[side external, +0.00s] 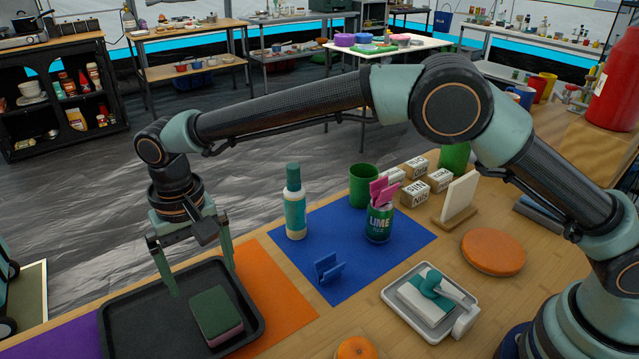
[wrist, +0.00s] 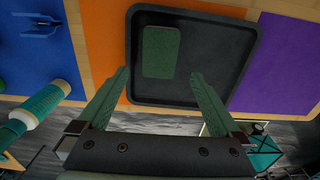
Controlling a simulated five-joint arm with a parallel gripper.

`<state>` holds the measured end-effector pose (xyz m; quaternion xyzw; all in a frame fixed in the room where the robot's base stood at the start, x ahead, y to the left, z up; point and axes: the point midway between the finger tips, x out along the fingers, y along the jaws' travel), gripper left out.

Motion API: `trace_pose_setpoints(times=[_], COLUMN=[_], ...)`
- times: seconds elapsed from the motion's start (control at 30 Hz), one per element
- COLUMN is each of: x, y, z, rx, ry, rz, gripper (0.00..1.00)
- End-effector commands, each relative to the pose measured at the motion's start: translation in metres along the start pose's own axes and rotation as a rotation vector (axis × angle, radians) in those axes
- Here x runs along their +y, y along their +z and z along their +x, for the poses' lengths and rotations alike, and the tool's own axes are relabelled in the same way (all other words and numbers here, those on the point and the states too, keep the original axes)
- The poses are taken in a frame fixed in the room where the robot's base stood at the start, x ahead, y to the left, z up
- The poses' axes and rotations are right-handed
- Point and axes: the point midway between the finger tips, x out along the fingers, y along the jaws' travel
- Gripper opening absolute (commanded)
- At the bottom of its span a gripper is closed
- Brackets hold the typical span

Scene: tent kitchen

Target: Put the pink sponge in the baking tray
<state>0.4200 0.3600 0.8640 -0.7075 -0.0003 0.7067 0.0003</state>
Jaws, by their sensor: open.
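The pink sponge (side external: 220,329) has a dark green top layer and a pink lower layer. It lies inside the black baking tray (side external: 135,335), towards its right side in the side view. In the wrist view the sponge (wrist: 161,52) shows only its green face, on the floor of the tray (wrist: 220,75). My gripper (side external: 203,282) is open and empty, its fingers spread above the tray's far edge. In the wrist view the open fingers of my gripper (wrist: 161,82) stand apart, with the sponge ahead of them and not between them.
An orange mat (side external: 275,300) lies under the tray's right side. A white tray (side external: 400,312) stands farther right.

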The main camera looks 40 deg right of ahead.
Motion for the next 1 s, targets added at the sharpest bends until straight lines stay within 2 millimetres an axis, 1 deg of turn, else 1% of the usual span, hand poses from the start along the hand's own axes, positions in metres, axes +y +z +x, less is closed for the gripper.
trace_pose_setpoints(times=[0.03,0.1,0.23,0.3,0.37,0.47,0.57,0.6,0.67,0.7,0.77,0.8,0.9,1.0], x=[0.0,0.0,0.0,0.005,0.013,0.038,0.073,0.089,0.112,0.127,0.149,0.164,0.2,0.234], y=[-0.001,0.0,-0.001,-0.002,-0.005,-0.012,-0.017,-0.017,-0.015,-0.013,-0.009,-0.005,0.008,0.025], z=[-0.009,-0.017,-0.027,-0.033,-0.042,-0.064,-0.091,-0.101,-0.115,-0.123,-0.135,-0.142,-0.156,-0.164], rx=[0.003,0.002,0.001,0.005,0.013,0.039,0.075,0.09,0.116,0.131,0.157,0.175,0.22,0.265], ry=[-0.002,-0.002,-0.001,-0.004,-0.011,-0.029,-0.049,-0.056,-0.066,-0.071,-0.077,-0.081,-0.086,-0.085], rz=[0.0,0.0,0.0,0.002,0.004,0.007,0.009,0.009,0.009,0.008,0.009,0.008,0.008,0.007], gripper=[1.0,1.0,1.0,1.0,1.0,1.0,1.0,1.0,1.0,1.0,1.0,1.0,1.0,1.0])
